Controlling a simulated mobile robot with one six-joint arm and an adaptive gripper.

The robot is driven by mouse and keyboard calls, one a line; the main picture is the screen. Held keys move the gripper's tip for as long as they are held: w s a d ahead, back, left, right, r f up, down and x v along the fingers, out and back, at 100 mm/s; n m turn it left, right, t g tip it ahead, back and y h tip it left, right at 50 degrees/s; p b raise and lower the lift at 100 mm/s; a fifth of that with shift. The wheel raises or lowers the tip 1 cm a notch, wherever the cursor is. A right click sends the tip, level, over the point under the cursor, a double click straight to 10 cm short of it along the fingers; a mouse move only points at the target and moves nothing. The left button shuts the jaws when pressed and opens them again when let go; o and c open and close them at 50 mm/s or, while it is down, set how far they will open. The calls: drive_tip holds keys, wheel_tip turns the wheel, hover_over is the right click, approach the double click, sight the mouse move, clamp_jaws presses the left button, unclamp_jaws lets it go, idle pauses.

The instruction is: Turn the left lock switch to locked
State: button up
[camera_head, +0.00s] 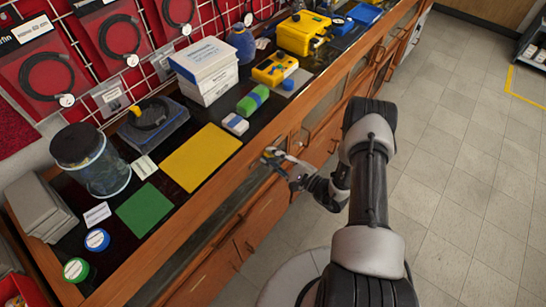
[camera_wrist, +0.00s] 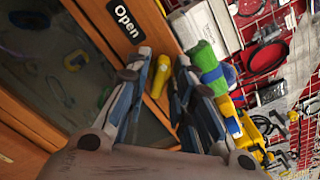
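A yellow lock switch handle (camera_wrist: 157,76) is on the cabinet front in the wrist view, below a black label reading "Open" (camera_wrist: 126,20). My gripper (camera_wrist: 160,68) is open, with one finger on each side of the handle. Gaps show between the handle and both fingertips, so it does not look clamped. In the head view my gripper (camera_head: 283,158) is at the wooden front of the bench, below the worktop edge; the handle is hard to make out there. I cannot tell from these views whether this is the left switch.
The wooden bench (camera_head: 205,196) carries a yellow mat (camera_head: 200,158), a green mat (camera_head: 145,210), a glass jar (camera_head: 100,170) and yellow boxes (camera_head: 300,35). A dark glass pane (camera_wrist: 50,65) lies left of the switch in the wrist view. The tiled floor (camera_head: 470,190) is clear.

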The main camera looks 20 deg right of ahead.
clamp_jaws()
drive_tip(key=shift+m, duration=0.4)
drive_tip(key=m+b, duration=0.1)
drive_tip(key=m, duration=0.2)
drive_tip(key=shift+m, duration=0.4)
drive_tip(key=m, duration=0.3)
drive_tip(key=shift+m+b, duration=0.3)
drive_tip(key=shift+b, duration=0.1)
drive_tip(key=m, duration=0.5)
drive_tip(key=shift+d+b, duration=0.1)
drive_tip(key=shift+b, duration=0.25)
drive_tip(key=m, duration=0.4)
drive_tip(key=shift+m, duration=0.3)
drive_tip(key=shift+o, duration=1.5)
unclamp_jaws()
